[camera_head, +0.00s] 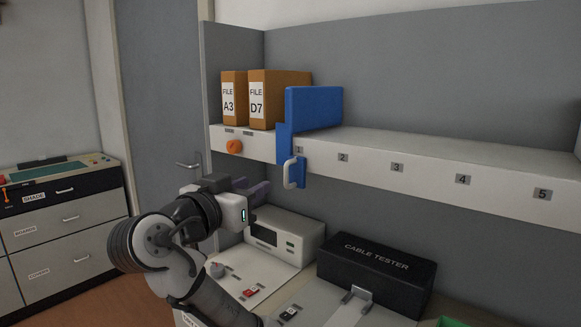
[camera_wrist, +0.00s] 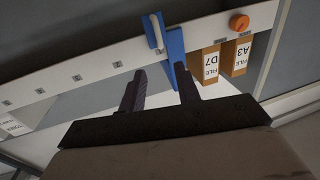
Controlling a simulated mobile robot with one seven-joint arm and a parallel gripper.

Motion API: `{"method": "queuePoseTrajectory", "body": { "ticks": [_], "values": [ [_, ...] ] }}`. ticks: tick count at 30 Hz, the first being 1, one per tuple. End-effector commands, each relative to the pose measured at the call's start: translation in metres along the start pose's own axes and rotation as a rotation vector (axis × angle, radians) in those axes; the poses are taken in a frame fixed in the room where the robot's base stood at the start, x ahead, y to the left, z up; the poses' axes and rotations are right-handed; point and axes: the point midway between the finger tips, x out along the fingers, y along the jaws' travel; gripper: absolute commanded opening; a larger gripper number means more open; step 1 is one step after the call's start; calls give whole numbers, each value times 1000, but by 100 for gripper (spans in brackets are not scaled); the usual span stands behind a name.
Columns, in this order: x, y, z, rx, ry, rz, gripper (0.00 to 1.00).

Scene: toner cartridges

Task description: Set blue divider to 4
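The blue divider (camera_head: 314,108) stands upright on the shelf, against the brown file boxes, with its front bracket over the shelf edge beside mark 1 (camera_head: 298,149). A white handle (camera_head: 290,172) hangs from the bracket below the shelf front. Mark 4 (camera_head: 462,180) is further right on the shelf front. My gripper (camera_head: 257,190) is left of the handle and a little lower, apart from it. In the wrist view my gripper (camera_wrist: 159,70) is open and empty, with its fingers spread below the blue divider (camera_wrist: 176,44) and the white handle (camera_wrist: 153,32).
File boxes A3 (camera_head: 234,99) and D7 (camera_head: 278,98) fill the shelf's left end. An orange knob (camera_head: 234,147) sits on the shelf front below them. A black cable tester (camera_head: 376,272) and a white device (camera_head: 285,237) stand below.

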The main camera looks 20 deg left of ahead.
Motion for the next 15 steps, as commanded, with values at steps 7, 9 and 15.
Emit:
{"method": "queuePoseTrajectory", "body": {
  "ticks": [7, 9, 15],
  "values": [
    [52, 1, -3, -3, -4, 4, 33],
    [67, 1, -3, -4, -3, 4, 33],
    [102, 0, -2, -4, -2, 0, 33]
  ]
}}
